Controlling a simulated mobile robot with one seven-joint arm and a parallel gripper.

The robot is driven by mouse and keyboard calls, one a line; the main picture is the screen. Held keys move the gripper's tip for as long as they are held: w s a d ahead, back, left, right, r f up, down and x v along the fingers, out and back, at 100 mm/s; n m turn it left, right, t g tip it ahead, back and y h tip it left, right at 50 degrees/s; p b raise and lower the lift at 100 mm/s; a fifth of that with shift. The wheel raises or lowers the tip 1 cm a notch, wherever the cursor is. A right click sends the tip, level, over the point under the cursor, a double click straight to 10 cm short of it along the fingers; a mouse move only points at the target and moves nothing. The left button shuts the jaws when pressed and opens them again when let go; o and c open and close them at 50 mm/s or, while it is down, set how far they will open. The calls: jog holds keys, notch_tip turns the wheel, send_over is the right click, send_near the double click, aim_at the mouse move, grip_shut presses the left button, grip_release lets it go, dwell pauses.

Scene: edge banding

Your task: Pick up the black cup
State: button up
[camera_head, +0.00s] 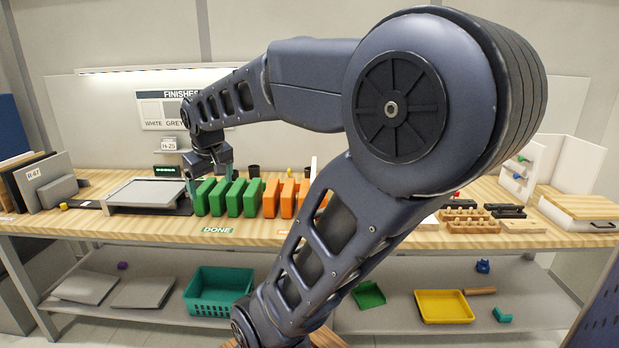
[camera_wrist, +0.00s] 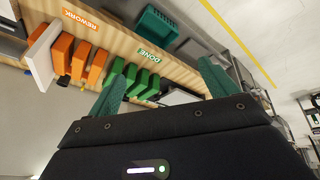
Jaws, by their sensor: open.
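A small dark cylinder that looks like the black cup (camera_head: 253,171) stands on the workbench, behind the row of upright green and orange blocks. My gripper (camera_head: 209,178) is to its left, above the back of the bench near the leftmost green blocks. In the wrist view, the two green fingers of my gripper (camera_wrist: 163,70) are spread apart with nothing between them. I cannot clearly pick out the cup in the wrist view.
Green blocks (camera_head: 234,198) and orange blocks (camera_head: 287,199) stand in a row close to my gripper. A grey platform (camera_head: 148,193) lies to the left. Wooden trays (camera_head: 467,221) are at the right. A teal basket (camera_head: 217,292) sits on the lower shelf.

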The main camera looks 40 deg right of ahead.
jog(key=w+d+n+g+h, duration=0.2)
jog(key=w+d+n+h, duration=0.45)
jog(key=w+d, duration=2.45)
jog(key=w+d+f+n+g+h, duration=0.1)
jog(key=w+d+f+n+h, duration=0.2)
jog(key=d, duration=0.7)
jog(key=w+d+f+n+g+h, duration=0.1)
jog(key=w+d+f, duration=0.25)
jog(key=d, duration=0.75)
jog(key=w+d+f+n+h, duration=0.1)
jog(key=w+d+f+n, duration=0.15)
jog(key=d+f, duration=0.5)
jog(key=w+d+f+n+h, duration=0.1)
jog(key=w+d+f+n, duration=0.1)
jog(key=d+f+n, duration=0.5)
jog(key=f+m, duration=0.1)
jog(key=f, duration=0.1)
jog(key=d+f+m, duration=0.1)
jog(key=f, duration=0.1)
jog(key=d+f+m, duration=0.1)
jog(key=shift+s+d+f, duration=0.1)
jog(key=shift+s+f, duration=0.1)
jog(key=shift+f, duration=0.2)
jog(key=x, duration=0.4)
jog(key=shift+f, duration=0.3)
jog(key=shift+d+f, duration=0.1)
jog(key=shift+d, duration=0.45)
jog(key=shift+c, duration=0.5)
